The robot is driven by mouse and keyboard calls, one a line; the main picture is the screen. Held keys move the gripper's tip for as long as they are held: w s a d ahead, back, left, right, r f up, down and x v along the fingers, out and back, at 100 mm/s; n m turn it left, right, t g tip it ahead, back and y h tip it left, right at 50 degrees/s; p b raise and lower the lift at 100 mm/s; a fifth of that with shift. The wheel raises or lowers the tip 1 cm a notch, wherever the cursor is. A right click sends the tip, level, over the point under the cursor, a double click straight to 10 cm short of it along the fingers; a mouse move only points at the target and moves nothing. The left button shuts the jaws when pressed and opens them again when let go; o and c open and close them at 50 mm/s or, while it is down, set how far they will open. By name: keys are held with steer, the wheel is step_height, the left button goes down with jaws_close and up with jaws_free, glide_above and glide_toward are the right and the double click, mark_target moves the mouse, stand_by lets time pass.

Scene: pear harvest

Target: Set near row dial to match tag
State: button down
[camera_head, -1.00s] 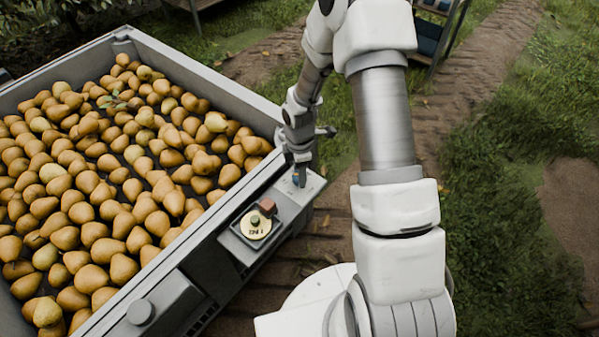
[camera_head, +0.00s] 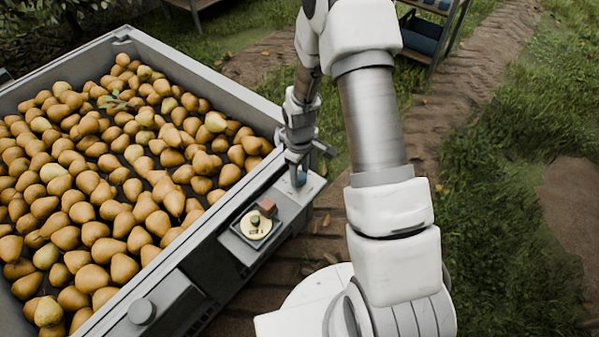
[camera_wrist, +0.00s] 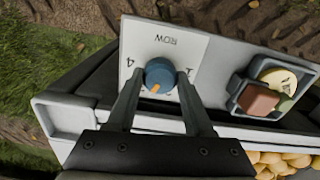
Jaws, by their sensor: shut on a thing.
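The dial (camera_wrist: 160,74) is a round blue knob with an orange pointer mark on a pale plate (camera_wrist: 185,42). The plate reads "ROW", upside down in the wrist view, with a "4" left of the knob and a partly hidden numeral right of it. The orange mark points down and slightly left there. My gripper (camera_wrist: 160,82) is shut on the dial, one finger on each side; it also shows in the head view (camera_head: 299,176). A round cream tag (camera_head: 256,224) lies in a small grey tray; its marking is too small to read surely.
A reddish-brown block (camera_head: 267,206) and a small greenish piece sit in the tray (camera_head: 236,241) with the tag, close beside the dial plate. A large grey bin (camera_head: 205,72) full of pears stands to the left. A shelf rack (camera_head: 428,42) stands at the back right.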

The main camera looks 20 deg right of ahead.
mark_target(299, 175)
steer(key=m, duration=0.7)
steer(key=m+p, duration=0.1)
steer(key=m, duration=0.5)
steer(key=shift+m, duration=0.3)
stand_by(0.4)
steer(key=shift+c, duration=1.4)
jaws_free()
step_height(299, 175, up, 18)
steer(key=p, duration=0.4)
steer(key=shift+f+p, duration=0.25)
steer(key=shift+p, duration=0.15)
